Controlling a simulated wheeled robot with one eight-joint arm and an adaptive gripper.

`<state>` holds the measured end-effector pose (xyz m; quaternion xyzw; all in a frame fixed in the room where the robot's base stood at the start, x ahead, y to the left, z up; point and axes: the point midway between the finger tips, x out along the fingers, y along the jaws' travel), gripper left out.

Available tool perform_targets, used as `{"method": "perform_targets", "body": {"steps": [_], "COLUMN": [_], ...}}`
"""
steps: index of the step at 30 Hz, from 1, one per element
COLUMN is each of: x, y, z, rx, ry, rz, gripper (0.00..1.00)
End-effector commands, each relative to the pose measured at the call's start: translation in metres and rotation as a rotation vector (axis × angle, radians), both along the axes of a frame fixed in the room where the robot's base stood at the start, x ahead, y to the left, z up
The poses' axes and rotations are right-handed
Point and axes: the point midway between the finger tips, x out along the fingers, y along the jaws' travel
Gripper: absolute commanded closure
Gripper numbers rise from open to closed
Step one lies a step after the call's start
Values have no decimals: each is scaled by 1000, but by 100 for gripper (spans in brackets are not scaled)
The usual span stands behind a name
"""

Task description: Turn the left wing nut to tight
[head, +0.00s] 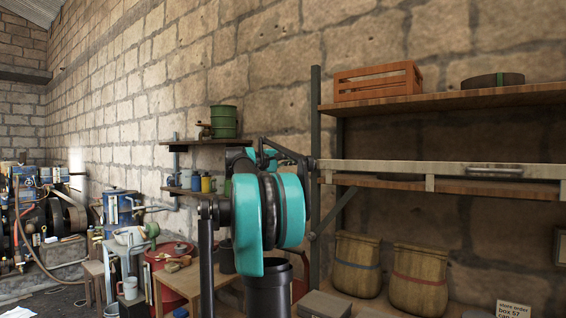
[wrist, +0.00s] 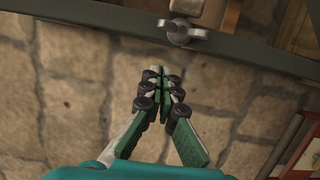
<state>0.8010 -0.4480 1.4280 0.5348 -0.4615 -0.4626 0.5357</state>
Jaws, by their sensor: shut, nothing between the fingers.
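In the wrist view a grey metal wing nut (wrist: 183,32) sits on a dark metal bar (wrist: 100,22), its wings spread roughly left to right. A pale block (wrist: 187,7) lies just above it in the picture. My gripper (wrist: 160,73) points toward the bar. Its green and grey fingers are together at the tips with nothing between them. The tips appear a little below the nut in the picture, apart from it. In the head view my teal arm hides the gripper, and I cannot make out the wing nut clearly.
A dark shelf post (head: 315,110) stands right of my arm, with a long pale rail (head: 400,167) across the shelving. A wooden crate (head: 377,82) and a dark round pan (head: 492,80) sit on the top shelf. Sacks (head: 357,263) stand below. A green can (head: 224,121) stands behind.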

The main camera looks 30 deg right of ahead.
Motion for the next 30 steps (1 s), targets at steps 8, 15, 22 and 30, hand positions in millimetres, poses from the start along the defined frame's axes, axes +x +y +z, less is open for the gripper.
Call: {"method": "perform_targets", "body": {"steps": [8, 15, 22, 30], "x": [-29, -32, -32, -32], "y": [-10, -11, -10, -11], "z": [0, 0, 0, 1], "rx": [1, 1, 1, 21], "ry": [0, 0, -3, -48], "rz": [0, 1, 1, 1], "gripper": [100, 100, 100, 100]}}
